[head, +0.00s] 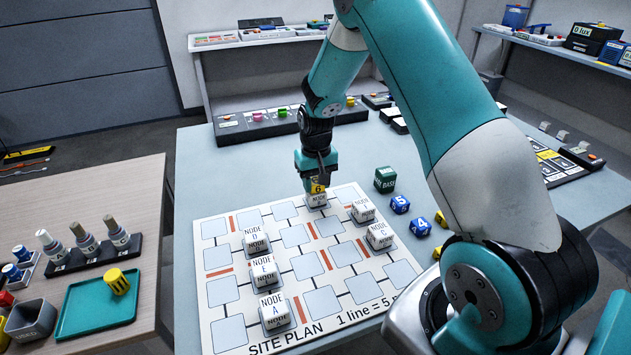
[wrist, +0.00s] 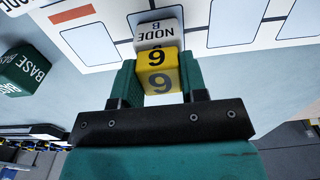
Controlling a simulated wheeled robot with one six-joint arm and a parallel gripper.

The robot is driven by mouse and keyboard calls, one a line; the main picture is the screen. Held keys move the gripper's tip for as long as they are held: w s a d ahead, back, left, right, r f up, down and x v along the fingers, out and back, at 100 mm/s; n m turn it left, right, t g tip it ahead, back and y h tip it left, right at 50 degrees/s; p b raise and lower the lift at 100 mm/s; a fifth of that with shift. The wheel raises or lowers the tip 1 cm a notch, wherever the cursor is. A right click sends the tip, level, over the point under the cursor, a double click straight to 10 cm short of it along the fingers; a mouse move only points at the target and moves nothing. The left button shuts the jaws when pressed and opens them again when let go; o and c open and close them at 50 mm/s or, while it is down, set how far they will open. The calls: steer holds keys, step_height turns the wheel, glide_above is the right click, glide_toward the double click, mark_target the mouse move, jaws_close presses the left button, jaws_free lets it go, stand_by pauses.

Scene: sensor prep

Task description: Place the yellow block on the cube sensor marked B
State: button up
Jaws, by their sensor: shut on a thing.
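My gripper (wrist: 158,88) is shut on the yellow block (wrist: 158,60), which shows the digit 6 on two faces. In the head view the yellow block (head: 317,186) is partly hidden under my gripper (head: 317,178). The grey-white cube sensor marked B (wrist: 154,30) reads "NODE B" and sits just beyond the block in the wrist view. In the head view this sensor (head: 318,200) stands on the site plan's far edge, right below the block. Whether block and sensor touch, I cannot tell.
The site plan board (head: 210,240) also bears node cubes D (head: 256,242), E (head: 265,270), A (head: 274,309), C (head: 380,236) and I (head: 362,211). A green BASE cube (head: 385,179) and blue dice (head: 400,204) stand to the right. A green tray (head: 85,318) lies on the left table.

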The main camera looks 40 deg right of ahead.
mark_target(316, 181)
steer(key=o, duration=0.9)
step_height(316, 181, up, 12)
steer(key=s+a+r+n+y, duration=0.1)
steer(key=s+a+r+n, duration=0.15)
steer(key=a, duration=0.25)
steer(key=s+a+r+n, duration=0.1)
steer(key=s+a+r, duration=0.2)
steer(key=a, duration=0.1)
steer(key=s+a+r+n+y, duration=0.1)
steer(key=s+a+r+n, duration=0.1)
steer(key=s+a, duration=0.5)
steer(key=s+a+r+n+y, duration=0.2)
steer(key=s+a+n, duration=0.3)
steer(key=s, duration=1)
steer(key=a+r+b, duration=0.1)
steer(key=a, duration=0.2)
steer(key=shift+s+a+r, duration=0.15)
steer(key=shift+s+r, duration=0.1)
steer(key=shift+s, duration=0.1)
